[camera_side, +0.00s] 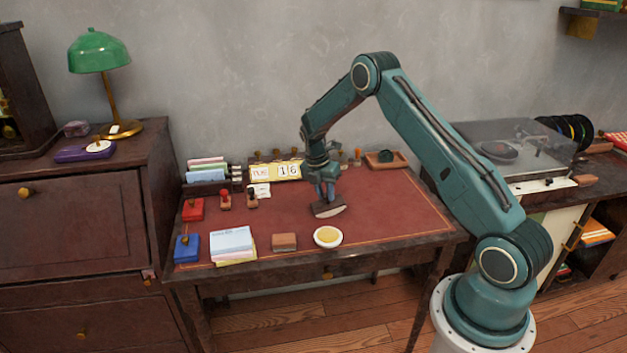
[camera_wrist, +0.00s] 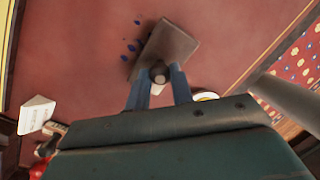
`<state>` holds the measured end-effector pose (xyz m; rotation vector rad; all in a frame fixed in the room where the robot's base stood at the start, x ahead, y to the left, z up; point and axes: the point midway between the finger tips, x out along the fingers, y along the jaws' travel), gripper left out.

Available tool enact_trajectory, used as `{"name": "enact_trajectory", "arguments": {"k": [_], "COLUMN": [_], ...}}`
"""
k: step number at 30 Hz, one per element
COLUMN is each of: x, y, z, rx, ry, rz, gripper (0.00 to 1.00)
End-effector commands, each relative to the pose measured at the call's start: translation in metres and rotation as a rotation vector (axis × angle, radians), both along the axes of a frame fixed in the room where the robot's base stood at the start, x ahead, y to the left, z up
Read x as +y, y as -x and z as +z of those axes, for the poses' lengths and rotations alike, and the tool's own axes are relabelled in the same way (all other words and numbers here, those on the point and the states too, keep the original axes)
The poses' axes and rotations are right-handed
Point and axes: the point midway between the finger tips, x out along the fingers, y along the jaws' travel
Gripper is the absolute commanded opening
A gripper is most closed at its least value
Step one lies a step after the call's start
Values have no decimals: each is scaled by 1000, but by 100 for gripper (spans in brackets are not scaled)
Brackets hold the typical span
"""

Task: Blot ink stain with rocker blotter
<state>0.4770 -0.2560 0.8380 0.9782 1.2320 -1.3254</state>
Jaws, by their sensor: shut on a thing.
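The rocker blotter (camera_side: 329,210) has a brown top and a pale curved underside. My gripper (camera_side: 325,194) is shut on its knob and holds it over the red desk mat, tilted in the side view. In the wrist view the blotter's flat brown top (camera_wrist: 172,50) and round knob show between my blue gripper fingers (camera_wrist: 158,82). Several dark blue ink spots (camera_wrist: 130,45) lie on the mat just left of the blotter there. The blotter may cover more of the stain. I cannot tell whether its underside touches the mat.
A white dish with yellow contents (camera_side: 328,236), a brown block (camera_side: 284,242) and note pads (camera_side: 231,243) line the front edge. Stamps (camera_side: 225,199) and red and blue boxes are at left. A calendar (camera_side: 289,171) and a wooden tray (camera_side: 386,160) stand behind. The mat's right side is clear.

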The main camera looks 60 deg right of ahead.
Motion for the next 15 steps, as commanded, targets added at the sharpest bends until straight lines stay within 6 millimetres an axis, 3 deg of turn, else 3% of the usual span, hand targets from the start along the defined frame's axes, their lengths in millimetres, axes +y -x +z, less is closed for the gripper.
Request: {"name": "enact_trajectory", "arguments": {"k": [15], "x": [-8], "y": [7], "z": [1], "rx": [-85], "ry": [-98], "rz": [-1], "gripper": [3]}}
